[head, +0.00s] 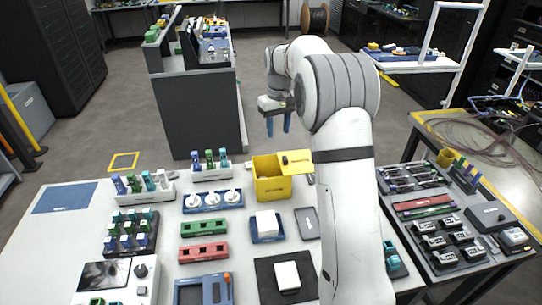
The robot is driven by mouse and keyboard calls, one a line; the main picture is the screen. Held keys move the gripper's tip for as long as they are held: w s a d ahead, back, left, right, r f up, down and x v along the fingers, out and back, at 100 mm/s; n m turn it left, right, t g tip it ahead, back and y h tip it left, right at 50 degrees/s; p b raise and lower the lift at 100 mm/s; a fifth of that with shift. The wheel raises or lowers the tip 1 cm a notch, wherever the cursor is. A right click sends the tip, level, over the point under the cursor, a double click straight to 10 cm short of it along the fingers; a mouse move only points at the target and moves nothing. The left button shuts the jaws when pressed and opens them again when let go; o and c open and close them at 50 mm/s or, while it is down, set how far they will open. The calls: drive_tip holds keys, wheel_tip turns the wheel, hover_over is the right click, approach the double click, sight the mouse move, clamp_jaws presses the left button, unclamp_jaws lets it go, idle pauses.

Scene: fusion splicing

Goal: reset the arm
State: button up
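My gripper (278,124) hangs with its two blue fingers pointing down, above and beyond the far edge of the white table. The fingers show a gap between them, with nothing visible held there. My white arm rises from the bottom right of the view and bends over toward the back. It hides part of the table's right side.
The white table (152,235) holds a yellow box (270,186), a green rack (204,227), a red rack (203,252) and a white block on a black mat (266,278). A dark-topped bench (440,262) with several devices stands right. A grey cabinet (197,115) stands behind.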

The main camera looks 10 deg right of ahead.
drive_tip(key=s+r+m+t, duration=0.1)
drive_tip(key=s+r, duration=0.3)
drive_tip(key=s, duration=0.4)
drive_tip(key=s+r, duration=0.3)
drive_tip(key=s, duration=0.5)
drive_tip(key=s+f+m+t, duration=0.1)
drive_tip(key=s+f, duration=0.1)
drive_tip(key=s, duration=0.8)
drive_tip(key=s+f+t, duration=0.1)
drive_tip(key=s+f, duration=0.1)
drive_tip(key=s, duration=0.9)
drive_tip(key=shift+m, duration=0.4)
